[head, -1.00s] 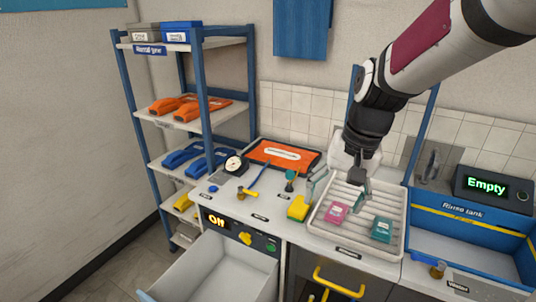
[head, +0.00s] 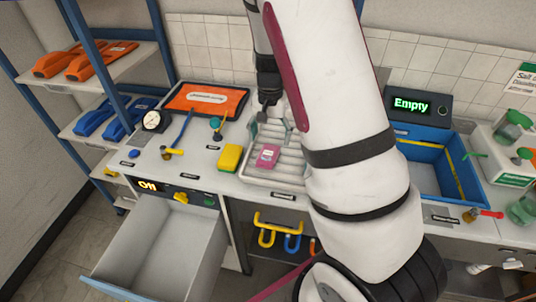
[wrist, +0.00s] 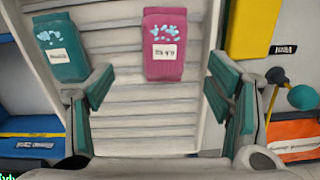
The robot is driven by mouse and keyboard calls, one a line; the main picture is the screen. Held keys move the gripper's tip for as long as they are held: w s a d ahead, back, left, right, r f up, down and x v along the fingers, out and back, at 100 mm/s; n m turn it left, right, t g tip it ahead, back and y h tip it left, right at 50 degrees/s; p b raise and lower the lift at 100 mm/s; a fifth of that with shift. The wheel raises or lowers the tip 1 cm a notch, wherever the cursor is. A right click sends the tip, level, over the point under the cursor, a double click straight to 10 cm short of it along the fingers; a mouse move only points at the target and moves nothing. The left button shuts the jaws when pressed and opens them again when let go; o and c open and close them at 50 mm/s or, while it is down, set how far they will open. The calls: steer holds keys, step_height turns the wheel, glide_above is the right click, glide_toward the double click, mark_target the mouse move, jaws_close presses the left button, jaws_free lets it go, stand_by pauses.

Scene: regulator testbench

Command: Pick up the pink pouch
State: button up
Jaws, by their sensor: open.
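The pink pouch (head: 267,156) lies flat on the ribbed white drying tray (head: 258,180) in the head view. In the wrist view the pink pouch (wrist: 165,44) has blue spots and a white label, ahead of and between my fingers. My gripper (wrist: 162,112) is open and empty, with a green-padded finger on each side. In the head view my gripper (head: 272,124) is over the back of the tray, behind the pouch, partly hidden by my arm. A teal pouch (wrist: 62,50) lies left of the pink one in the wrist view; my arm hides it in the head view.
A yellow sponge (head: 230,157) lies beside the tray's left edge. A blue rinse tank (head: 427,170) stands right, a gauge (head: 154,121) and an orange mat (head: 207,99) left. An open drawer (head: 165,240) juts out below the counter.

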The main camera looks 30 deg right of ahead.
mark_target(268, 152)
steer(key=shift+w+a+f+p, duration=0.15)
steer(key=shift+f+p, duration=0.1)
steer(key=shift+f, duration=1.7)
steer(key=shift+w+f+p, duration=0.1)
steer(key=shift+f+p, duration=0.1)
steer(key=shift+f, duration=1.75)
steer(key=c, duration=1.7)
steer(key=shift+r, duration=0.2)
